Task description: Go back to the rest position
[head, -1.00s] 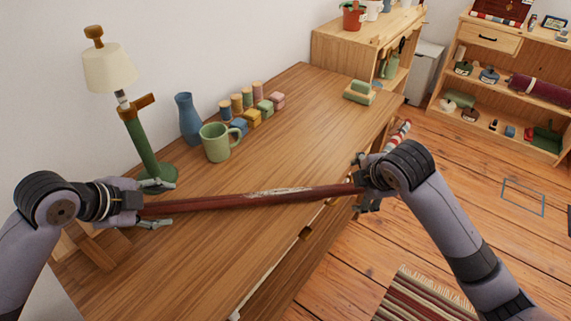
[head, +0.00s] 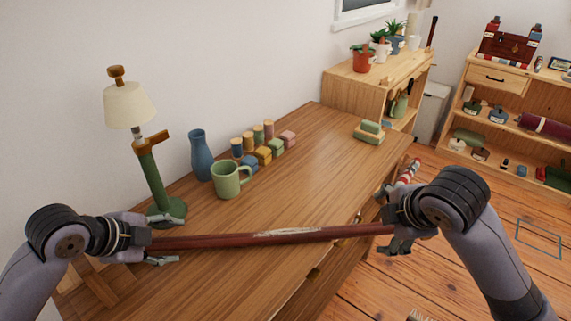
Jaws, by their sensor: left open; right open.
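A long dark red bar (head: 270,238) with a pale scuffed patch runs across the picture from one gripper to the other, in front of the wooden desk (head: 230,285). My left gripper (head: 163,240) is open at the bar's left end, fingers above and below it. My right gripper (head: 388,222) is open at the right end, near the desk's front edge. I cannot tell whether the bar touches the fingers or rests on the desk.
A lamp (head: 152,180) stands close behind my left gripper. A blue vase (head: 200,155), green mug (head: 228,180) and several coloured blocks (head: 264,154) stand along the wall. The desk's middle is clear. Shelves (head: 485,128) stand at the back right.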

